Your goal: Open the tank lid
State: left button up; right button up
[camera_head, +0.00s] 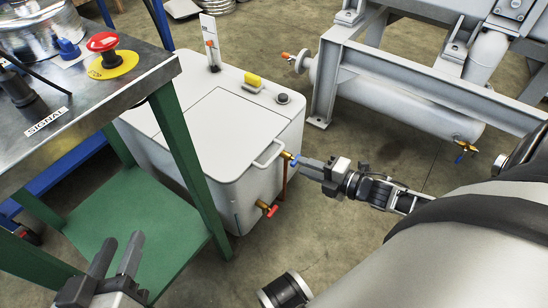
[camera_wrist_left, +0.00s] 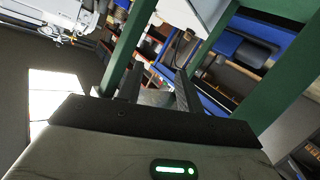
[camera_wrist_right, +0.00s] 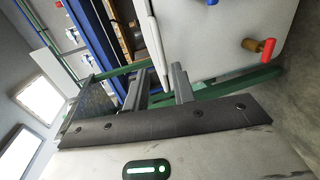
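The white tank (camera_head: 250,195) stands on the floor right of the green-legged table. Its lid (camera_head: 215,120) lies flat and closed on top, with a light bar handle (camera_head: 268,154) at its near right edge. My right gripper (camera_head: 303,163) is just right of the handle, beside the valves at the tank's corner. In the right wrist view its fingers (camera_wrist_right: 158,82) are apart, close to the white tank side (camera_wrist_right: 210,35); whether they touch the handle is unclear. My left gripper (camera_head: 117,255) is open and empty over the green shelf, its fingers also apart in its wrist view (camera_wrist_left: 158,88).
A red-handled valve (camera_head: 267,209) juts from the tank's front. A yellow-handled part (camera_head: 253,82) and a black knob (camera_head: 283,98) sit behind the lid. The metal table (camera_head: 60,115) with a red button (camera_head: 102,42) is at left. A grey metal frame (camera_head: 440,75) stands at right.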

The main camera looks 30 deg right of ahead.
aim_at(275, 155)
jog(key=b+x, duration=0.3)
jog(key=x, duration=0.7)
jog(key=shift+w+f, duration=0.1)
jog(key=shift+w, duration=0.15)
pick_arm(q)
jog(key=shift+w+d+r+n+t+h, duration=0.25)
jog(key=shift+d+r+n+t+h, duration=0.2)
jog(key=shift+r+n+h, duration=0.3)
jog(key=shift+f, duration=0.1)
pick_arm(e)
grip_shut()
